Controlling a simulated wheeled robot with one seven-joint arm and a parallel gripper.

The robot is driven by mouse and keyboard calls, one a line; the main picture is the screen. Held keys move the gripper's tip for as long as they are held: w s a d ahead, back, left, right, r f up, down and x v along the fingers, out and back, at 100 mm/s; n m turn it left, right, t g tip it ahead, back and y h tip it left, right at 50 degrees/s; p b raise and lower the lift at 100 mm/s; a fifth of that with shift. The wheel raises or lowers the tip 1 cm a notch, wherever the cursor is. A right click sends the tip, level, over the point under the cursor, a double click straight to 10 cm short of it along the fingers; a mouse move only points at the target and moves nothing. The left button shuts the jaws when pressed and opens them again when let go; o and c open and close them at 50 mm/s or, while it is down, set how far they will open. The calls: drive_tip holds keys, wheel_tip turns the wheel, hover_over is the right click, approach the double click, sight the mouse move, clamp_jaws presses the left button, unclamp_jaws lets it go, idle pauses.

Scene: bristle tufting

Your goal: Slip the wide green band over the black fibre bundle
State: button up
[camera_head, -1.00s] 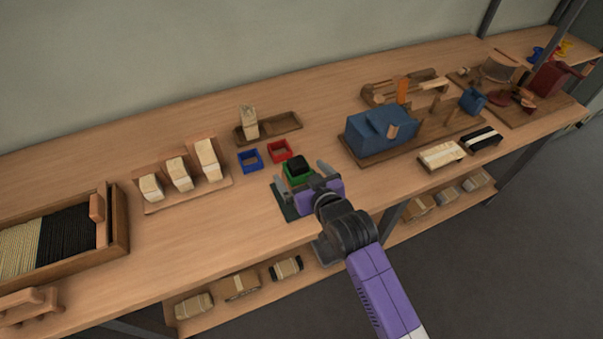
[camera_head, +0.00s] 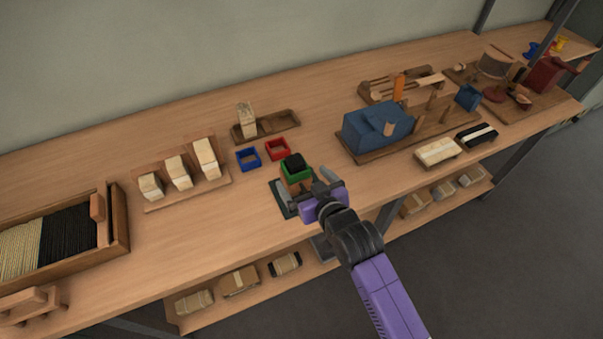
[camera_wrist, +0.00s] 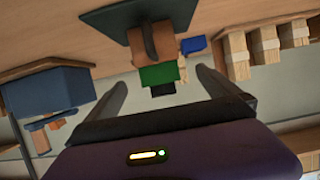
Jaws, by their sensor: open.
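The wide green band (camera_head: 296,174) sits around the black fibre bundle (camera_head: 293,161), whose dark top shows above the band. Both are on a brown wooden holder standing on a dark green mat (camera_head: 279,190). In the wrist view, the green band (camera_wrist: 158,75) is against the wooden holder (camera_wrist: 150,40), and the black bundle (camera_wrist: 163,91) sticks out past the band. My gripper (camera_head: 306,185) is open and empty, on the front side of the holder. Its two fingers are spread wide, apart from the band. The bundle's lower part is hidden.
A blue band (camera_head: 248,158) and a red band (camera_head: 278,149) lie behind the holder. A wooden tray (camera_head: 280,124) is at the back. A stand of pale bundles (camera_head: 183,190) is left; a large blue block (camera_head: 377,130) is right. Bare table lies left of the mat.

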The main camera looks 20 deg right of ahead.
drive_tip(key=shift+s+p, duration=0.8)
drive_tip(key=shift+s, duration=1.85)
wheel_tip(320, 180, up, 4)
drive_tip(key=t, duration=0.1)
drive_tip(key=v, duration=3.4)
drive_tip(key=shift+f, duration=0.3)
drive_tip(key=shift+s, duration=0.15)
